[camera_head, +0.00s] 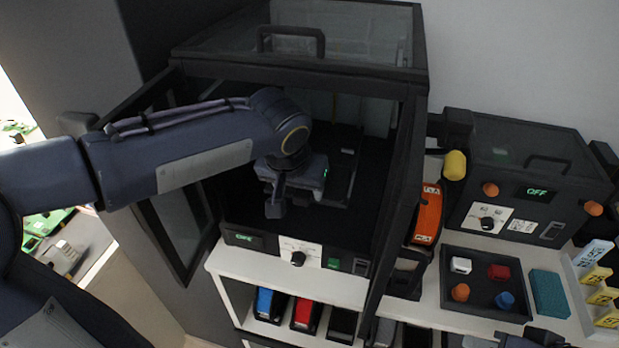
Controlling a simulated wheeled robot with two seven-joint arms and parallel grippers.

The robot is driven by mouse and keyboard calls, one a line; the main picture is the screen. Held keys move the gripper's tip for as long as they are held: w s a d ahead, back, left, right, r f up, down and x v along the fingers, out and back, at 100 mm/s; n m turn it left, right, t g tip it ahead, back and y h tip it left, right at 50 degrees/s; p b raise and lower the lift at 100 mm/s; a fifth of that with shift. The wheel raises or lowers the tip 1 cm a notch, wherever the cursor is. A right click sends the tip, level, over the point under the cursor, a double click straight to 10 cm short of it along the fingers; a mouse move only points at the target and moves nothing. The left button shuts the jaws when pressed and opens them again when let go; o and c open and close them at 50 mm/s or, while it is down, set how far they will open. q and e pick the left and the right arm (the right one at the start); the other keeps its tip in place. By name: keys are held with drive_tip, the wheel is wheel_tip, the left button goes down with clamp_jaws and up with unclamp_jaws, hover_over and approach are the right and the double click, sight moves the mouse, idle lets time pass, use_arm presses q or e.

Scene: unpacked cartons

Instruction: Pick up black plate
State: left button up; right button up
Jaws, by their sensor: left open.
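My left arm reaches in from the left through the open front of a black box-like machine (400,200). My left gripper (297,200) is inside it, pointing down and open, above the dark floor. A dark flat piece (347,165) lies just right of and behind the gripper, and it looks like the black plate. Its near left part is hidden by the gripper. It is dark on dark, so I cannot tell whether the fingers touch it. No held object shows.
The machine's glazed door (180,230) stands open at left, and its lid has a handle (291,40). A white shelf (330,288) holds blue and red items below. At right are another black device (530,180), an orange item (427,215) and a black tray (447,282) with coloured knobs.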

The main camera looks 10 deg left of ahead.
sight(303, 192)
use_arm(q)
drive_tip(key=shift+w+f, duration=0.95)
drive_tip(key=shift+w, duration=0.05)
drive_tip(key=shift+w+f, duration=0.15)
drive_tip(key=shift+f, duration=0.3)
clamp_jaws()
drive_tip(key=shift+d+r, duration=0.1)
drive_tip(key=shift+r, duration=0.55)
drive_tip(key=s+b, duration=0.4)
drive_tip(key=s, duration=1.4)
drive_tip(key=shift+a+r, duration=0.15)
drive_tip(key=shift+a, duration=0.2)
